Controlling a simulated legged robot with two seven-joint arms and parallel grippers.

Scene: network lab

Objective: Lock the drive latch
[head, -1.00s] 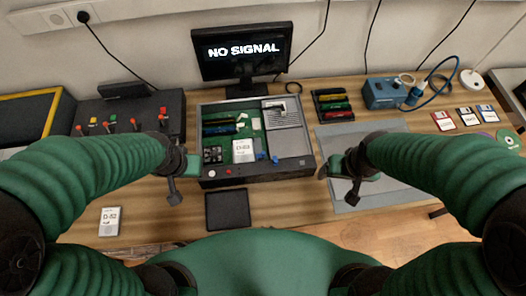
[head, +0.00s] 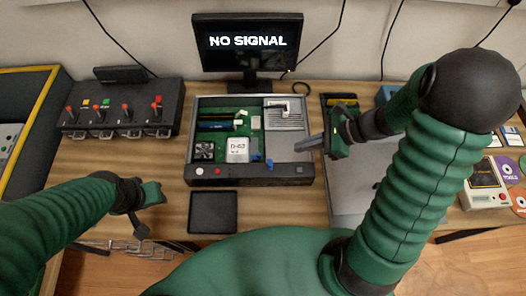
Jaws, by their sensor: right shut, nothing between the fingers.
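An open drive case (head: 250,177) stands on the table below the monitor. Inside it, a white module (head: 237,150) marked like D-53 sits beside a small fan. Small blue lever parts (head: 258,157) that look like the latch are at the module's right, near the case's front wall; whether they are locked is too small to tell. My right gripper (head: 304,144) is shut and empty, its tips pointing left by the case's right wall, apart from the blue parts. My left gripper (head: 150,210) is left of the black tray, away from the case; its jaw opening is unclear.
A black tray (head: 213,212) lies in front of the case. A switch panel (head: 122,112) with red levers stands at the left, and a monitor (head: 248,42) reads NO SIGNAL behind. A grey mat (head: 345,205) lies under my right arm. A beige device (head: 484,185) stands at the right.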

